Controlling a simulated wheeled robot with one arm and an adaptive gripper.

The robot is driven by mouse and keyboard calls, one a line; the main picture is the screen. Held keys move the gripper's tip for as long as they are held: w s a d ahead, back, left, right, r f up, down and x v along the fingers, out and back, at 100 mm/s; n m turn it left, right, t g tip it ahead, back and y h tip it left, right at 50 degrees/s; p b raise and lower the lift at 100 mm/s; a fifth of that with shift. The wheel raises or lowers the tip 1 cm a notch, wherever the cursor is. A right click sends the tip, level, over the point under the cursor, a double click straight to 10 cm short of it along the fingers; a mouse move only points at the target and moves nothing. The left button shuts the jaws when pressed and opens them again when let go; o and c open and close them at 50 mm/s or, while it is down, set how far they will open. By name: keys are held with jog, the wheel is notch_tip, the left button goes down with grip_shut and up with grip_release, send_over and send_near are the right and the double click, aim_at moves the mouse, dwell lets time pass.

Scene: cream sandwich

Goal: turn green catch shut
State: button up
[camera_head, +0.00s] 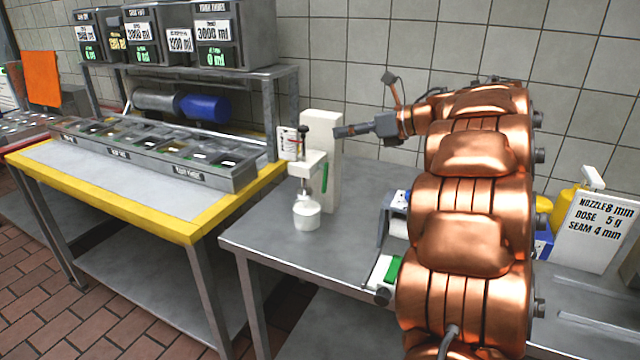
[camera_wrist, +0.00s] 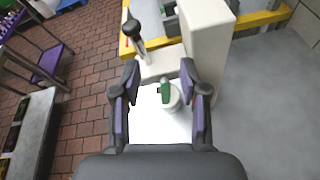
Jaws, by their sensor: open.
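The green catch (camera_head: 325,177) is a small upright bar on the right side of the white dispenser's head (camera_head: 312,160). In the wrist view the green catch (camera_wrist: 166,92) sits between my fingers, on a white round part. My gripper (camera_head: 342,131) is beside the dispenser's white column (camera_head: 325,135) in the head view, pointing left, above the catch's level. In the wrist view my gripper (camera_wrist: 160,66) has its two dark, purple-lined fingers spread apart, with nothing held. I cannot tell whether either finger touches the catch.
A black-knobbed lever (camera_wrist: 133,30) rises near the left finger. The yellow-edged table (camera_head: 130,190) with ingredient trays is at left. A white sign (camera_head: 597,230) stands at right.

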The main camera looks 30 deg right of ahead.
notch_tip(320, 180, down, 2)
jog(key=s+n+g+y, duration=0.1)
jog(key=s, duration=0.1)
send_near(326, 181)
jog(key=w+a, duration=0.1)
jog(key=w, duration=0.1)
jog(key=shift+n, duration=0.3)
jog(key=shift+f+p+x, duration=0.2)
jog(key=shift+p+x, duration=0.3)
jog(key=shift+x, duration=1.6)
jog(key=shift+f+p+x, duration=0.25)
jog(key=shift+p+x, duration=0.2)
jog(key=shift+x, duration=1.65)
jog(key=shift+s, duration=0.2)
grip_shut()
